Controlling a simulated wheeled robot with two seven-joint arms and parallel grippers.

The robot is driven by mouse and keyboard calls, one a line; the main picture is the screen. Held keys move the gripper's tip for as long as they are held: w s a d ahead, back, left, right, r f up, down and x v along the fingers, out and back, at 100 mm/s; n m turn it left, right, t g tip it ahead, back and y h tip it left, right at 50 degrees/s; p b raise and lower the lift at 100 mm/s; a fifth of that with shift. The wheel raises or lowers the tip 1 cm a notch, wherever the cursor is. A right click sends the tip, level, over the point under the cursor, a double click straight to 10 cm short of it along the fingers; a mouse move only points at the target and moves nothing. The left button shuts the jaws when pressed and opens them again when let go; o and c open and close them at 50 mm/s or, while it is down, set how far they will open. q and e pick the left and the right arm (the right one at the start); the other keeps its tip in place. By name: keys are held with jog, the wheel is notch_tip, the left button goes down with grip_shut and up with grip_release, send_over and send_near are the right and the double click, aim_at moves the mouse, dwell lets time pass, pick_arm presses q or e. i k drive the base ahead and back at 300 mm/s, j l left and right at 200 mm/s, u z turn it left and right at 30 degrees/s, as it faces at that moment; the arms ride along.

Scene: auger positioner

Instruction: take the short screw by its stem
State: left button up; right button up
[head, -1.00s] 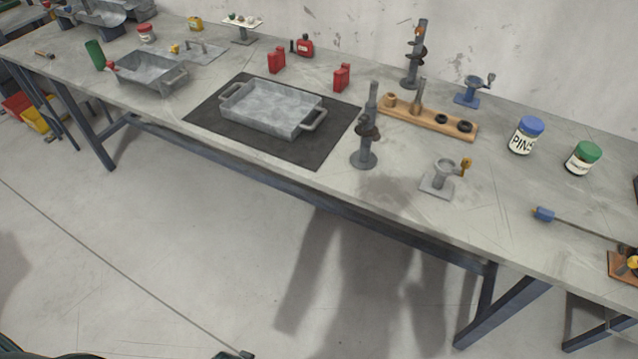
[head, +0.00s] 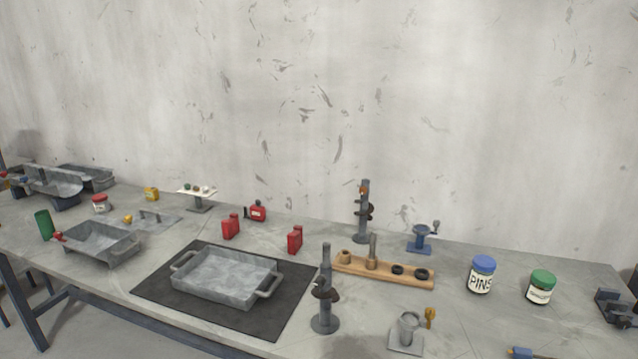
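No gripper of mine shows in this view. Two upright dark grey posts with round bases and dark screw-like flights stand on the table: a front one (head: 325,293) right of the black mat, and a back one (head: 364,212) near the wall with an orange-brown part near its top. A wooden board (head: 400,275) between them carries a plain upright grey-brown stem (head: 372,252), a tan ring and two dark rings. I cannot tell which of these is the short screw.
A grey tray (head: 228,279) sits on the black mat (head: 165,297). Small red blocks (head: 231,227) stand behind it. A blue stand (head: 421,239), a grey cup stand (head: 407,331), a blue-lidded PINS jar (head: 482,275) and a green-lidded jar (head: 541,287) are at right.

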aim_at(325, 322)
jog(key=z, duration=0.3)
jog(key=i+j+z, duration=0.1)
jog(key=j+z, duration=0.35)
jog(key=z, duration=0.25)
jog(key=i+j+z, duration=0.1)
jog(key=j+z, duration=0.4)
jog(key=j, duration=0.65)
jog(key=j+z, duration=0.15)
jog(key=j, duration=0.7)
jog(key=k+j+z, duration=0.15)
jog(key=j, duration=0.65)
